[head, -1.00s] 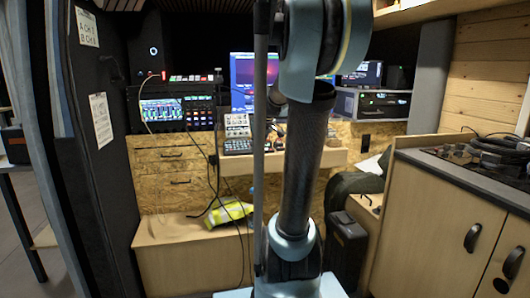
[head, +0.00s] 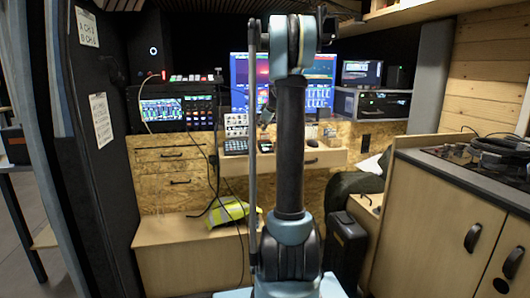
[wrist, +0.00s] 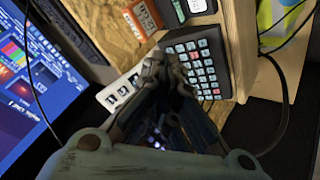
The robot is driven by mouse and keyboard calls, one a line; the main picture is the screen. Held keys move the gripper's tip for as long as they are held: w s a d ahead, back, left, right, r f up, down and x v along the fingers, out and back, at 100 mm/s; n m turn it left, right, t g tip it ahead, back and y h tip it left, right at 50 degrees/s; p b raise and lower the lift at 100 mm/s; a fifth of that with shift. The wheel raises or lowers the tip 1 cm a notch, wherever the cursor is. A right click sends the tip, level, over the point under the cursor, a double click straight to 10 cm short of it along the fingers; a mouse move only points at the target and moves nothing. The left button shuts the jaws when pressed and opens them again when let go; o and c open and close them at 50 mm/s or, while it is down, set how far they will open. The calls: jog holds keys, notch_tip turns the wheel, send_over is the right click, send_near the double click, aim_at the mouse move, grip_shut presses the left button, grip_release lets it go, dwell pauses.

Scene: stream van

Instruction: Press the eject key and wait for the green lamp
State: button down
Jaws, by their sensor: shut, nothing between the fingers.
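My gripper (wrist: 165,66) shows in the wrist view with its fingers together and nothing between them. Its tips are over or beside the near edge of a dark keypad (wrist: 203,68) with several pale keys; I cannot tell whether they touch it. The keypad also shows on the desk in the head view (head: 235,146). A white panel with dark square keys (wrist: 118,92) lies just left of the fingers in the wrist view. I cannot tell which key is the eject key. No lit green lamp can be made out for certain. In the head view my arm partly hides the gripper area.
A monitor (wrist: 35,75) stands close to the left in the wrist view. An orange-fronted device (wrist: 140,18) is at the top. A rack unit (head: 375,104) stands right of the desk (head: 325,158). A cabinet (head: 440,215) borders the right side, and cables hang at left.

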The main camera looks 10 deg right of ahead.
aim_at(262, 144)
jog(key=shift+w+d+f+n, duration=0.15)
jog(key=shift+w+d, duration=0.15)
jog(key=shift+w, duration=0.35)
jog(key=shift+w+d+r+n, duration=0.15)
jog(key=shift+w+d, duration=0.15)
jog(key=shift+w, duration=0.3)
jog(key=shift+f, duration=0.2)
jog(key=shift+f, duration=4.35)
jog(key=shift+f, duration=0.3)
jog(key=shift+s+f, duration=0.1)
jog(key=shift+f, duration=0.4)
jog(key=shift+r, duration=0.85)
